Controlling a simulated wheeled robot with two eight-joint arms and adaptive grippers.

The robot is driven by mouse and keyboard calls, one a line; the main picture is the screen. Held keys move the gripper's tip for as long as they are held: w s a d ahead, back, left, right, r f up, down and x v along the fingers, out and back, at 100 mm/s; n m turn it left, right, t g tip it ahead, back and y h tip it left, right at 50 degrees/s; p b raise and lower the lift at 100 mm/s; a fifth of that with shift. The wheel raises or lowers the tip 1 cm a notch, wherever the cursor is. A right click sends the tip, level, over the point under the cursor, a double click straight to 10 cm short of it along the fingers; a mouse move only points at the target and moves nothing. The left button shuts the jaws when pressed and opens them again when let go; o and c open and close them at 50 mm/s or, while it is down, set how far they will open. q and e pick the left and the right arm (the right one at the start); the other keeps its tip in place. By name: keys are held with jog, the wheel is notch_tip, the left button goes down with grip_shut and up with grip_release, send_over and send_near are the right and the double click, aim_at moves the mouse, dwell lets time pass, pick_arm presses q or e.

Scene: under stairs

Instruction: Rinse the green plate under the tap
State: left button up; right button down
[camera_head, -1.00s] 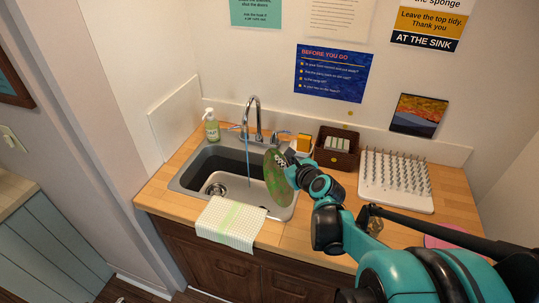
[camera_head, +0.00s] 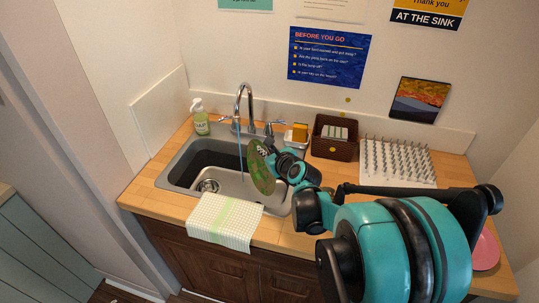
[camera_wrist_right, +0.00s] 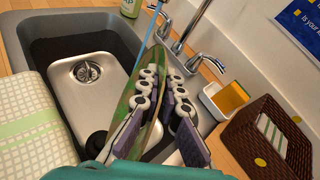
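The green plate (camera_head: 261,170), with brownish patches on its face, stands nearly on edge above the right part of the sink (camera_head: 177,172). My right gripper (camera_head: 277,163) is shut on its right side. In the right wrist view the plate (camera_wrist_right: 133,118) runs between the gripper's fingers (camera_wrist_right: 160,98). The tap (camera_head: 240,98) is running, and a thin blue stream (camera_head: 240,152) falls just left of the plate. The stream (camera_wrist_right: 148,42) also passes close to the plate's far edge in the wrist view; I cannot tell whether it touches. My left gripper is not in view.
A checked cloth (camera_head: 224,220) hangs over the sink's front edge. A soap bottle (camera_head: 200,118) stands behind left. A sponge holder (camera_head: 298,137), a brown basket (camera_head: 334,145) and a pegged white rack (camera_head: 398,160) stand behind right. A pink plate (camera_head: 486,250) lies at the right end.

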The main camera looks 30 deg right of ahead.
aim_at(252, 141)
jog(key=w+a+r+b+x, duration=0.1)
jog(key=b+x, duration=0.1)
jog(key=x, duration=0.7)
jog(key=shift+w+a+r+b, duration=0.2)
jog(key=shift+a+r+b, duration=0.05)
jog(key=shift+b, duration=0.05)
jog(key=shift+d, duration=0.1)
dwell(0.4)
jog(key=shift+s+d, duration=0.35)
jog(key=shift+s, duration=0.05)
jog(key=shift+w+a, duration=0.1)
jog(key=shift+w, duration=0.05)
jog(key=shift+w+a, duration=0.25)
jog(key=shift+a, duration=0.15)
jog(key=shift+s+d, duration=0.1)
jog(key=shift+d, duration=0.05)
